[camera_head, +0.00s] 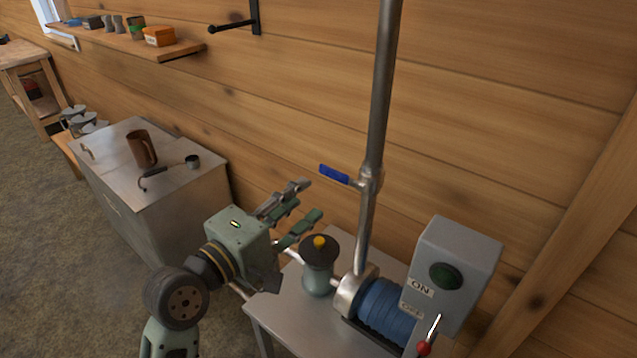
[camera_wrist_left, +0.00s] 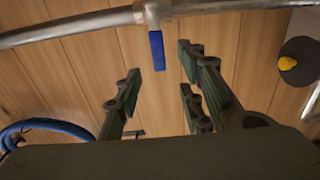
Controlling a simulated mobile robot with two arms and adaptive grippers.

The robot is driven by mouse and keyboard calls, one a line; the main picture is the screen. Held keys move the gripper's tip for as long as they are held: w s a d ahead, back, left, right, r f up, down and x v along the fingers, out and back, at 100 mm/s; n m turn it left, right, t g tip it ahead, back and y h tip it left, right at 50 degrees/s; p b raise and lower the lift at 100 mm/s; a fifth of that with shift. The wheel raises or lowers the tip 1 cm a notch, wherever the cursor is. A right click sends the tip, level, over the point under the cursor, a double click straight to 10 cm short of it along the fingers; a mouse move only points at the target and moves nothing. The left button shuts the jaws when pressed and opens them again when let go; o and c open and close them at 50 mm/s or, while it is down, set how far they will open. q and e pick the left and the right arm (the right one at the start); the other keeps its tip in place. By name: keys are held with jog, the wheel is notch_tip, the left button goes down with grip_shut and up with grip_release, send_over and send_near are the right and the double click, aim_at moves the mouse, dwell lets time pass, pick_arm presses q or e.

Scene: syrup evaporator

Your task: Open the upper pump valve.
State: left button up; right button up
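The upper pump valve has a blue lever handle (camera_head: 334,174) on a metal valve body (camera_head: 370,180) on the vertical steel pipe (camera_head: 380,90). The lever sticks out to the left, across the pipe. My left gripper (camera_head: 306,203) is open and empty, just below and left of the lever, apart from it. In the left wrist view the blue lever (camera_wrist_left: 157,50) shows beyond and between the spread fingers (camera_wrist_left: 155,75), with the pipe (camera_wrist_left: 80,25) behind. My right gripper is not in view.
Below stand a blue pump motor (camera_head: 385,310), a jar with a yellow knob (camera_head: 319,265) and a grey switch box (camera_head: 455,275) on a small metal table (camera_head: 285,310). A metal cabinet (camera_head: 110,170) with a brown mug (camera_head: 141,148) stands left. The wooden wall is close behind.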

aim_at(331, 175)
pick_arm(q)
jog(key=p+x, duration=0.1)
jog(key=x, duration=0.6)
jog(key=shift+w+d+r+p, duration=0.1)
jog(key=shift+w+d+p, duration=0.2)
jog(key=shift+p, duration=0.1)
jog(key=shift+c, duration=0.2)
grip_shut()
